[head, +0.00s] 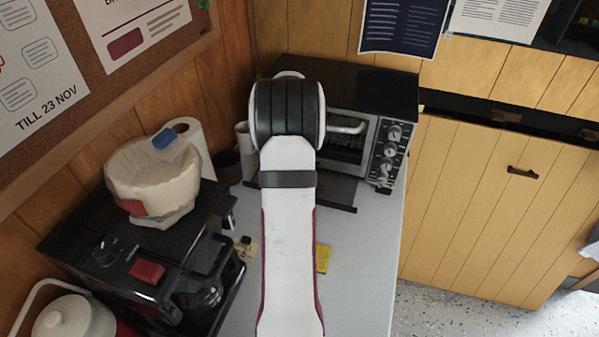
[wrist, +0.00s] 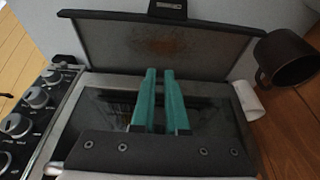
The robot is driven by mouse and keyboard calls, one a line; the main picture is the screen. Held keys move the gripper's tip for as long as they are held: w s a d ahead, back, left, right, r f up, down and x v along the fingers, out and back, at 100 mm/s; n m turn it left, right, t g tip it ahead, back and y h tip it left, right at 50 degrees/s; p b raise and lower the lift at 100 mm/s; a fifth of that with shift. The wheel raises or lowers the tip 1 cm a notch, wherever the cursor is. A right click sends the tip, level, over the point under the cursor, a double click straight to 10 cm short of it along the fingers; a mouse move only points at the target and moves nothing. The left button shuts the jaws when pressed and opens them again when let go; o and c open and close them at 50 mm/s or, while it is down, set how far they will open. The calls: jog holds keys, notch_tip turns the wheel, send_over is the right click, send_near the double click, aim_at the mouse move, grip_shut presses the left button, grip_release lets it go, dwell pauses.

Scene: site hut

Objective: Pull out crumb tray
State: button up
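The crumb tray (wrist: 110,38) is a dark flat sheet with a brown stain, sticking out from under the toaster oven (head: 350,85) over the counter. Its small black handle (wrist: 167,9) shows at the top edge in the wrist view. In the head view part of the tray (head: 338,190) shows beside my arm, which hides the rest. My gripper (wrist: 159,71) has two teal fingers with a narrow gap and nothing between them. They appear in front of the oven's glass, apart from the tray's handle. In the head view my gripper is hidden behind my arm.
Oven knobs (wrist: 16,125) line one side of the front. A black mug (wrist: 284,58) stands near the tray's other side. A coffee maker (head: 150,265), a paper roll (head: 190,135) and a yellow item (head: 323,258) are on the counter (head: 365,255). The counter's right side is clear.

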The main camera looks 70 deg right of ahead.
jog(key=x, duration=0.7)
jog(key=shift+f, duration=0.35)
grip_shut()
jog(key=a, duration=0.3)
jog(key=shift+f, duration=0.15)
jog(key=shift+a, duration=0.35)
jog(key=shift+a, duration=2)
